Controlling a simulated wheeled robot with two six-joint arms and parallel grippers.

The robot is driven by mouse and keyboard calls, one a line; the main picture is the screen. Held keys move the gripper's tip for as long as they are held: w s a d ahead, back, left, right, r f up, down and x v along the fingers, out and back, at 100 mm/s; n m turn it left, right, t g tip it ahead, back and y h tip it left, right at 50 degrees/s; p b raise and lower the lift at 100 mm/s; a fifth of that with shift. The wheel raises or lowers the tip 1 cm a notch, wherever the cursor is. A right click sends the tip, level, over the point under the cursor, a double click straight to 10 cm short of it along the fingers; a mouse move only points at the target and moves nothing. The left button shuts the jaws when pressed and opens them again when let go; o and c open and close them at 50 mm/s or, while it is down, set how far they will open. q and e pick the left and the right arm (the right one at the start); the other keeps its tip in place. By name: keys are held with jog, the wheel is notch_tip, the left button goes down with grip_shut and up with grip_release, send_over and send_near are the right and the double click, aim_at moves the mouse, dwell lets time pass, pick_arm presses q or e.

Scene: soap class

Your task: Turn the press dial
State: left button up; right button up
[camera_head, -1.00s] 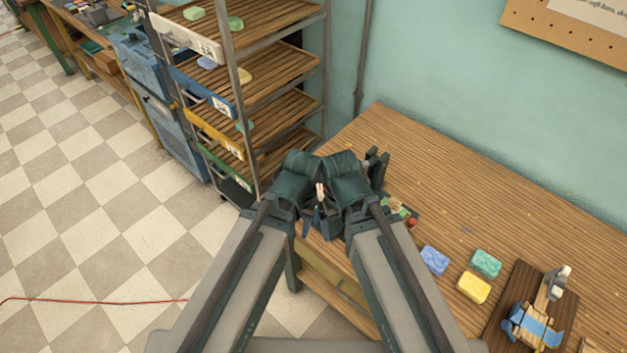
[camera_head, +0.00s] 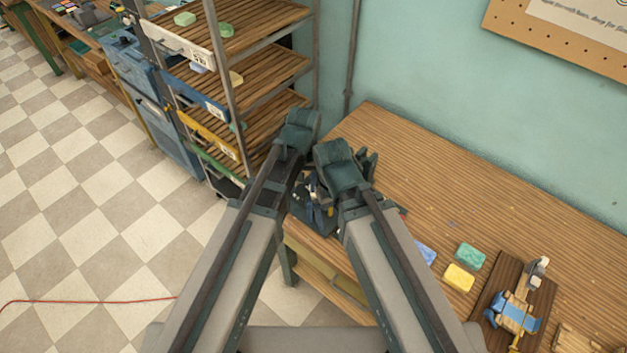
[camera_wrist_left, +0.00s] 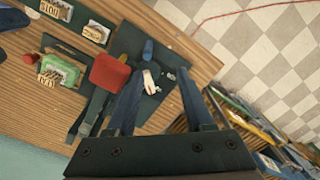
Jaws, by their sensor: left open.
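In the left wrist view, the press has a dark base plate (camera_wrist_left: 160,52), a red block (camera_wrist_left: 109,72) and a blue cylinder (camera_wrist_left: 148,50). A small pale pointer-like piece (camera_wrist_left: 150,80), which looks like the dial, stands on the plate. My left gripper (camera_wrist_left: 160,74) is open, its two fingers on either side of this piece. I cannot tell whether they touch it. In the head view my left gripper (camera_head: 313,205) is at the near left corner of the table, largely hidden by my arms, as is the press. My right gripper is hidden behind its arm.
The wooden table (camera_head: 440,180) has free room behind my arms. Blue (camera_head: 425,254), green (camera_head: 470,256) and yellow (camera_head: 458,277) soap bars lie to the right, beside a wooden board with a blue device (camera_head: 512,310). A shelf rack (camera_head: 235,90) stands close on the left.

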pick_arm(q)
jog(key=w+d+r+n+p, duration=0.1)
jog(key=w+d+r+n, duration=0.1)
jog(key=w, duration=0.4)
jog(key=shift+d+r, duration=0.45)
jog(key=shift+r, duration=0.05)
pick_arm(e)
notch_tip(320, 180, up, 3)
jog(key=shift+r, duration=0.1)
pick_arm(q)
jog(key=shift+f, duration=0.1)
pick_arm(e)
jog(key=shift+f, duration=0.2)
pick_arm(q)
notch_tip(320, 180, down, 14)
jog(key=b, duration=1.3)
jog(key=shift+r, duration=0.2)
pick_arm(e)
notch_tip(320, 180, down, 14)
jog(key=shift+r, duration=0.2)
pick_arm(q)
grip_shut()
